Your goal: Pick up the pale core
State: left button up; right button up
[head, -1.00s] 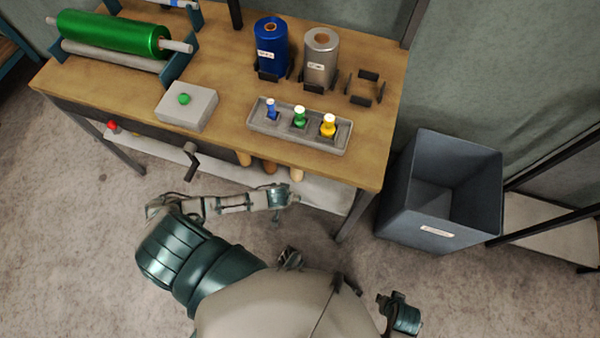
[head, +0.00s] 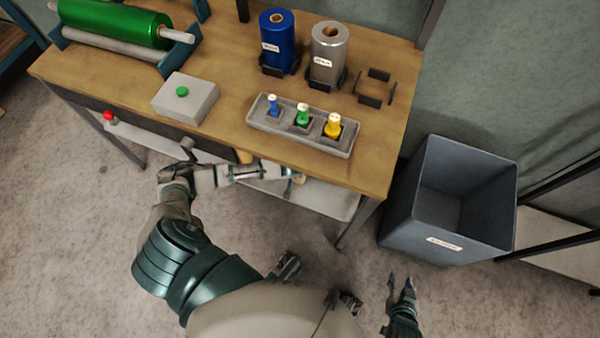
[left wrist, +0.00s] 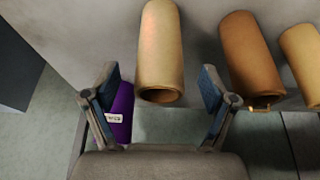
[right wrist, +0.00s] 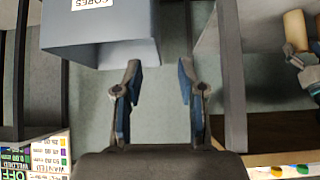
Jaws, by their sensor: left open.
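The pale core (left wrist: 160,45), a cream hollow tube, lies on the shelf under the bench. In the left wrist view it is framed between the spread fingers of my left gripper (left wrist: 160,76), with its open end facing me; no grip on it shows. In the head view the bench edge and my arm mostly hide this place. The right wrist view also shows a pale tube (right wrist: 295,30) beside my left gripper. A browner core (left wrist: 250,55) and a tan core (left wrist: 303,62) lie to its right. My right gripper (right wrist: 159,68) is open and empty, away from the bench.
The bench top (head: 225,145) overhangs the shelf. It carries a grey tray (head: 340,148) of coloured plugs, a blue roll (head: 278,45), a silver roll (head: 328,55) and a button box (head: 190,105). A grey bin (head: 400,220) stands right. A purple roll (left wrist: 122,110) shows low left in the left wrist view.

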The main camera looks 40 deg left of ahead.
pick_arm(q)
jog(key=b+x, duration=0.1)
jog(key=x, duration=0.3)
jog(key=shift+f+b, duration=0.2)
jog(key=shift+b, duration=0.2)
jog(key=shift+a+f, duration=0.1)
jog(key=c, duration=1.3)
pick_arm(e)
jog(key=w+a+r+t+y, duration=0.1)
jog(key=w+a+r+t, duration=0.1)
jog(key=w+r+t, duration=0.1)
jog(key=shift+w+r+t, duration=0.3)
jog(key=shift+w+t, duration=0.1)
jog(key=shift+w, duration=0.5)
pick_arm(q)
jog(key=shift+o, duration=0.2)
